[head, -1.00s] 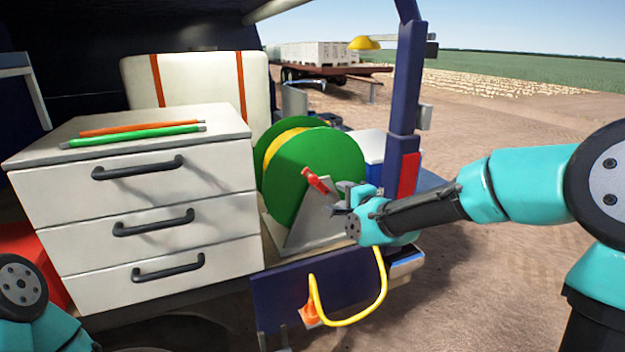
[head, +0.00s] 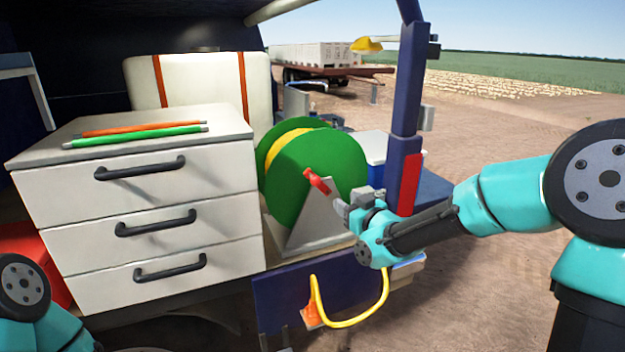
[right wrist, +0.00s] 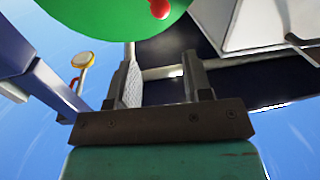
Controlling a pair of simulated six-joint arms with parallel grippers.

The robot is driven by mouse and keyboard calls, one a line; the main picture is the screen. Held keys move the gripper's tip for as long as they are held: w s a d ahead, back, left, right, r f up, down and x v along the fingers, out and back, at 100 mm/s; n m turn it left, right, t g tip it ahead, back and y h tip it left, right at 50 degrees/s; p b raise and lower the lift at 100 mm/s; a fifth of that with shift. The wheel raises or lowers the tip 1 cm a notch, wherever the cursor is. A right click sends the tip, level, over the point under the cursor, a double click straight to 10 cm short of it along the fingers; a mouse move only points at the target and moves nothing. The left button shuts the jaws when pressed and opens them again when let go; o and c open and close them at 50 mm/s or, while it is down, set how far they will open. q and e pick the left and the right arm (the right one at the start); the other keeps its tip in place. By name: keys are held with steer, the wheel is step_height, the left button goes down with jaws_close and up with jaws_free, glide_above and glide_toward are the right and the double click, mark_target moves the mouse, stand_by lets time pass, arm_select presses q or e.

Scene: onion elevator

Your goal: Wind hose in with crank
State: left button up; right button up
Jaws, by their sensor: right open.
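A green hose reel (head: 312,155) with yellow hose (head: 285,143) wound on it stands on a grey bracket (head: 315,222) at the vehicle's rear. Its red crank handle (head: 318,182) sticks out in front. The crank's round red end also shows at the top of the right wrist view (right wrist: 159,8). A yellow hose loop (head: 352,323) hangs below, by an orange end piece (head: 314,314). My right gripper (head: 345,207) is just below and right of the crank, apart from it. Its jaws are open and empty in the right wrist view (right wrist: 158,78). My left gripper is out of view.
A white drawer cabinet (head: 140,215) with black handles stands left of the reel, with orange and green rods (head: 135,136) on top. A dark blue post (head: 406,110) rises right of the reel. A blue-and-white box (head: 374,150) sits behind it. Open ground lies right.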

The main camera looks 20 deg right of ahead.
mark_target(312, 178)
steer(key=shift+w, duration=0.1)
stand_by(0.3)
steer(key=x, duration=1.7)
steer(key=shift+w+f, duration=0.15)
steer(key=shift+c, duration=0.2)
jaws_close()
